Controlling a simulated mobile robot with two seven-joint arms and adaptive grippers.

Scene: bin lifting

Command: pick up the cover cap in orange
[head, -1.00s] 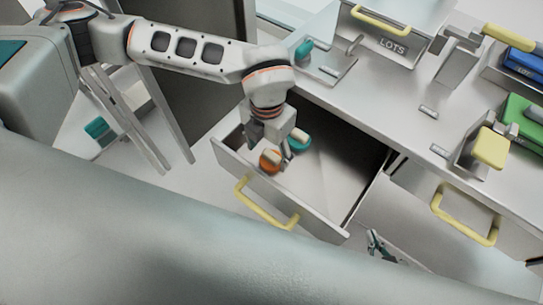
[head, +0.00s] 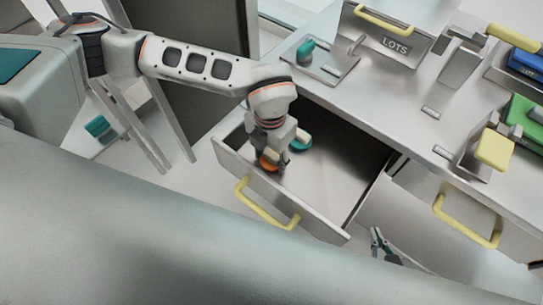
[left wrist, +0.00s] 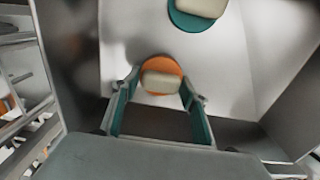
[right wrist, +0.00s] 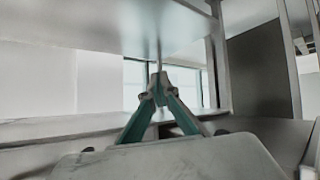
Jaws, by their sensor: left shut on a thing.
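The orange cover cap (head: 267,166) with a pale grip block lies in the open drawer, near its front wall. It also shows in the left wrist view (left wrist: 162,68). My left gripper (head: 274,161) reaches down into the drawer, and its teal-padded fingers (left wrist: 160,92) are shut on the orange cap from both sides. In the head view the gripper partly hides the cap. My right gripper (head: 378,240) is outside the drawer, low in front of the cabinet. In the right wrist view its fingertips (right wrist: 158,88) meet with nothing between them.
A teal cap (head: 302,144) with a pale block lies behind the orange one in the drawer. The drawer's front wall (head: 290,190) carries a yellow handle (head: 265,206). The drawer's right part is empty. A LOTS bin (head: 385,38) and fixtures stand on the steel counter (head: 390,100).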

